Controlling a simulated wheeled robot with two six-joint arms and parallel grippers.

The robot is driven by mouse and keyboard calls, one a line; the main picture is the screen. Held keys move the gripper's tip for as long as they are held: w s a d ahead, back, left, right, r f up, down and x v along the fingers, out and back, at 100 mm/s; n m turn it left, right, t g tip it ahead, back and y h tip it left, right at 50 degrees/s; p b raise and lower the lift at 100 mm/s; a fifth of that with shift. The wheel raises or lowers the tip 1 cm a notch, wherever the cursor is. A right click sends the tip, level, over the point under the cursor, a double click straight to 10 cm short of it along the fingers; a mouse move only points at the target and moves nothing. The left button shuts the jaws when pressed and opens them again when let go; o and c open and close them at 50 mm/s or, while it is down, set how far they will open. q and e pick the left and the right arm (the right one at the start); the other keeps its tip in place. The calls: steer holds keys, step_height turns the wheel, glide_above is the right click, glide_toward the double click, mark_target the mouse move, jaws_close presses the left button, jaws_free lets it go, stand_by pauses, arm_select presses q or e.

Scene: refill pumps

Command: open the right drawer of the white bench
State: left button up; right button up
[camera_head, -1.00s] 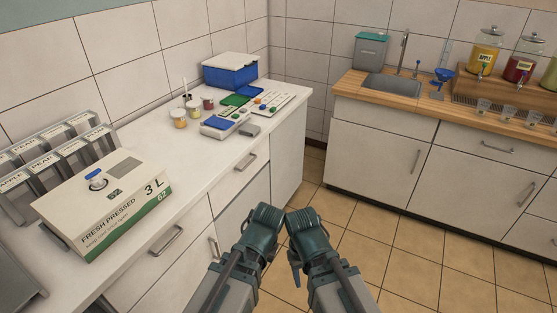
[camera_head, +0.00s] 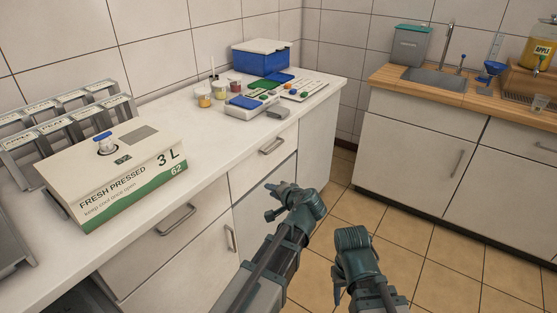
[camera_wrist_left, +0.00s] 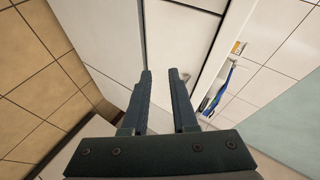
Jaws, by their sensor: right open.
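The white bench (camera_head: 318,165) runs along the left wall. Its right drawer (camera_head: 242,176) is shut flush, with a grey bar handle (camera_head: 272,146) near the top. My left gripper (camera_head: 272,200) is open and empty, in front of the bench, below and apart from that handle. In the left wrist view the two fingers (camera_wrist_left: 160,75) stand apart, pointing at the white fronts; a small handle end (camera_wrist_left: 185,76) shows beside the right finger's tip. My right gripper (camera_head: 340,285) hangs low over the floor, away from the bench, its fingers barely visible.
The left drawer handle (camera_head: 176,219) and a cupboard handle (camera_head: 230,238) are on the same bench. On top stand a juice box (camera_head: 115,170), cups (camera_head: 204,97), a scale (camera_head: 250,104) and a blue bin (camera_head: 262,57). The tiled floor (camera_head: 440,265) to the right is free.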

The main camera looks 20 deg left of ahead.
arm_select(q)
steer(key=w+a+f+m+t+y+b, duration=0.1)
steer(key=w+a+f+m+t+b, duration=0.15)
steer(key=w+b, duration=0.3)
steer(key=m+t+h+b, duration=0.1)
steer(key=m+t+b, duration=0.5)
steer(key=m+b, duration=0.15)
glide_toward(276, 147)
steer(key=shift+n, duration=0.3)
steer(key=x, duration=0.3)
steer(key=p+x, duration=0.1)
steer(key=x, duration=0.7)
steer(key=shift+f, duration=0.25)
arm_select(e)
step_height(276, 147, down, 14)
steer(key=shift+f, duration=0.15)
arm_select(q)
steer(key=shift+d, duration=0.1)
jaws_close()
